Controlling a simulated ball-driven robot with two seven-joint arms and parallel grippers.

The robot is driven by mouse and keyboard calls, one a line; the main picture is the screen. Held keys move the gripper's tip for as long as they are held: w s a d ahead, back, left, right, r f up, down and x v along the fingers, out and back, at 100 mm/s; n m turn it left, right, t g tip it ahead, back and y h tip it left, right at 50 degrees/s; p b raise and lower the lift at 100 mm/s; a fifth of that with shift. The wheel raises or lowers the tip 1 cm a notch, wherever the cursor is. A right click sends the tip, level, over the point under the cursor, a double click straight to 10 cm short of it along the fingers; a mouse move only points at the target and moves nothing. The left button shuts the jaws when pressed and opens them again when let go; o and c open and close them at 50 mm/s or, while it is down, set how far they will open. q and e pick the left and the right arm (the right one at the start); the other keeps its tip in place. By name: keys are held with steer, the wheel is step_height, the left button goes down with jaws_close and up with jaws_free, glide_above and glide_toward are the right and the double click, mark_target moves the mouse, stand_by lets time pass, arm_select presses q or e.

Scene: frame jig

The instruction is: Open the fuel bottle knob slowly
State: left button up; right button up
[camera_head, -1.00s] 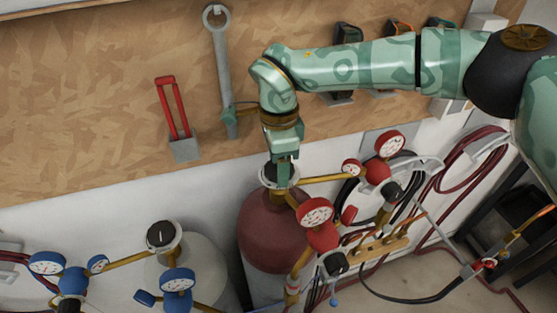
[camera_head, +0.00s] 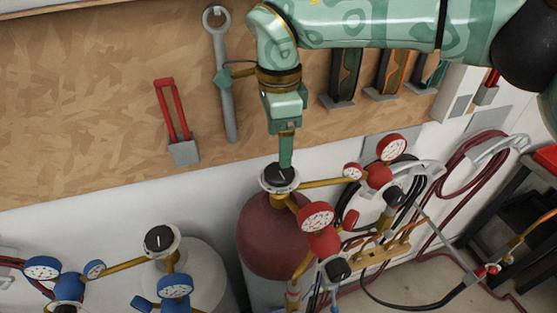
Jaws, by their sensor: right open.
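The fuel bottle (camera_head: 268,235) is the dark red cylinder at the lower middle, with red gauges beside it. Its black knob (camera_head: 279,175), with a white pointer line, sits on top in a pale ring. My right gripper (camera_head: 286,160) points down just above the knob, its fingertips at the knob's far edge in the picture. The gripper is open; its fingers overlap in this view, and I cannot tell whether they touch the knob. No left gripper shows.
A grey bottle (camera_head: 205,270) with a black knob (camera_head: 159,239) and blue gauges (camera_head: 175,285) stands at left. Red gauges (camera_head: 317,217) and hoses crowd the right side. A wrench (camera_head: 222,80) and a red-handled tool (camera_head: 172,110) hang on the wooden board (camera_head: 90,100).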

step_height(320, 180, up, 9)
stand_by(0.5)
